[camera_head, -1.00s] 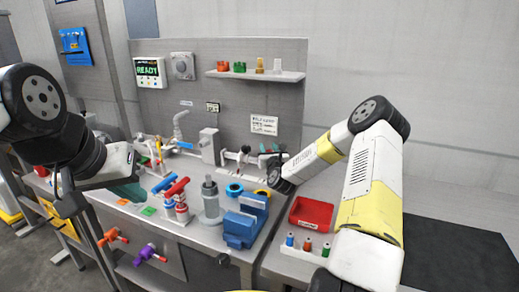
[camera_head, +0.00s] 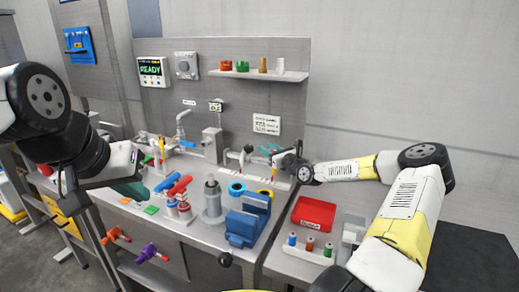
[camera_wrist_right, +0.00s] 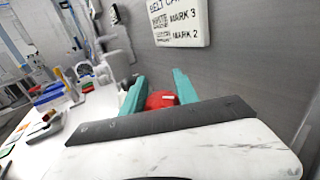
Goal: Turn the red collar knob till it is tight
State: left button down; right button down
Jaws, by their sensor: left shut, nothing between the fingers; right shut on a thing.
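The red collar knob (camera_wrist_right: 158,100) shows in the right wrist view with a small white mark on its face. My right gripper (camera_wrist_right: 160,92) is shut on it, with a teal finger on each side. In the head view my right gripper (camera_head: 272,149) is at the pipework at the back of the bench, and the knob is hidden there. My left gripper (camera_head: 132,189) is shut and empty over the bench's left part, well away from the knob.
A white card (camera_head: 266,124) with printed marks is on the back panel above the pipework. A blue vise (camera_head: 243,226), a grey cylinder (camera_head: 212,200) and red-handled valves (camera_head: 180,188) stand in front. A red tray (camera_head: 313,214) is at the right. A display (camera_head: 152,71) reads READY.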

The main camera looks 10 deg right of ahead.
dwell(0.3)
jog(key=c, duration=0.9)
grip_release()
jog(key=shift+v, duration=3.9)
